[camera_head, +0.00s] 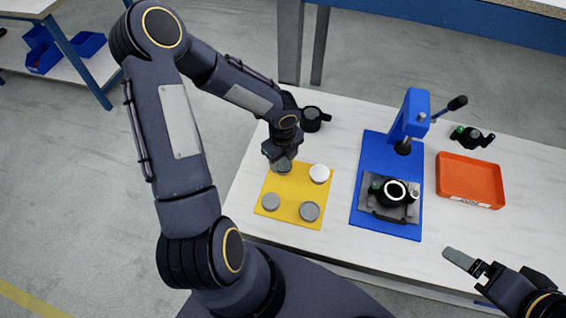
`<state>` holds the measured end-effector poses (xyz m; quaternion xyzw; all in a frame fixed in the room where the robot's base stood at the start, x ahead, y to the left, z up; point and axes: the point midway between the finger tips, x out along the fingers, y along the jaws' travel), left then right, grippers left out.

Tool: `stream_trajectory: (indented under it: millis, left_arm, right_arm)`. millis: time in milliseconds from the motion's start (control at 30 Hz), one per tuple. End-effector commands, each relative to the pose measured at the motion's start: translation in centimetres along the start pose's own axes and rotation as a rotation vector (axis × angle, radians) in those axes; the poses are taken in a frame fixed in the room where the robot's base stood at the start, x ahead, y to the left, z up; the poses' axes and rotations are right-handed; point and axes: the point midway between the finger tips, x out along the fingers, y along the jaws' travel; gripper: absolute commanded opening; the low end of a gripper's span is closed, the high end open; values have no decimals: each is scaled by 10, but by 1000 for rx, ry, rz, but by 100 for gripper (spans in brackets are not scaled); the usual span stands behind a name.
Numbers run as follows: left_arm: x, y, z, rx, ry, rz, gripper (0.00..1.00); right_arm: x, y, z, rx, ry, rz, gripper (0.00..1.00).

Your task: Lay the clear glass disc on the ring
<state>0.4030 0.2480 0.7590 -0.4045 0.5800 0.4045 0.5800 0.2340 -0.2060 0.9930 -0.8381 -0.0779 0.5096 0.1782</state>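A yellow mat (289,197) carries several round discs. One disc is white (319,173); two are grey, at the near left (271,201) and near right (309,211). A further greyish disc (283,168) lies at the far left corner, partly hidden by my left gripper (278,157). I cannot tell which disc is clear glass. My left gripper points down right over that corner; its fingertips are too small to read. My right gripper (470,264) is low at the right, away from these.
A blue press (410,118) with a side lever stands over the far part of its base. An orange-red tray (470,179) lies to its right. Black items stand behind the mat (313,119) and behind the tray (472,136). The table between mat and press is clear.

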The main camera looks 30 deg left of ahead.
Motion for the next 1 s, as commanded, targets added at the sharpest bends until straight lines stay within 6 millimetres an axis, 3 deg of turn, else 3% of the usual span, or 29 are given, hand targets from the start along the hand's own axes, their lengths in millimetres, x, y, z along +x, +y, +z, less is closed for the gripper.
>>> stream_trajectory:
  millis: [467, 1000]
  left_arm:
    - [-1, 0, 0, 0, 0, 0, 40]
    - [-28, 0, 0, 1, 0, -1, 40]
  right_arm:
    - [-1, 0, 0, 0, 0, 0, 95]
    - [-20, -9, -10, 0, 0, 0, 95]
